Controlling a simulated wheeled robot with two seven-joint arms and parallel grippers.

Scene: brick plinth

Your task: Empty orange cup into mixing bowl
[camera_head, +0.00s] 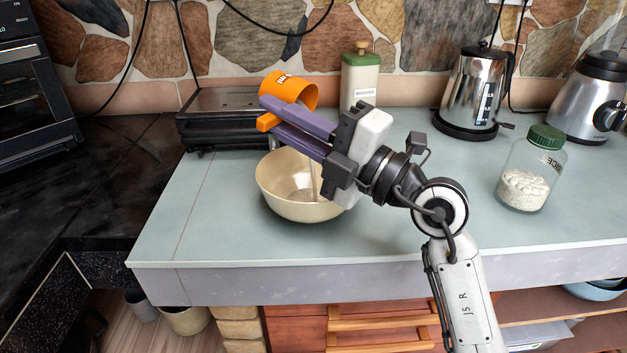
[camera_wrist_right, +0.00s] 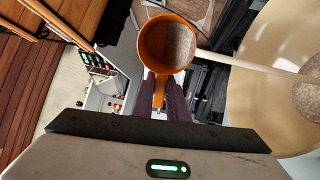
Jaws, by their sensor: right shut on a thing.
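The orange cup (camera_head: 291,90) is tipped on its side above the cream mixing bowl (camera_head: 303,209), mouth toward the right. My right gripper (camera_head: 270,116) is shut on its handle. A thin pale stream (camera_head: 313,178) falls into the bowl, where some greyish-white stuff lies at the bottom. In the right wrist view the cup (camera_wrist_right: 148,48) still holds pale grains (camera_wrist_right: 180,46). There the stream (camera_wrist_right: 245,62) runs from its rim into the bowl (camera_wrist_right: 268,45). My left gripper is out of view.
A dark grill-like appliance (camera_head: 205,118) and a green-topped canister (camera_head: 360,78) stand behind the bowl. A steel kettle (camera_head: 471,90), a blender (camera_head: 592,98) and a green-lidded glass jar (camera_head: 529,170) stand to the right. The counter's front left is clear.

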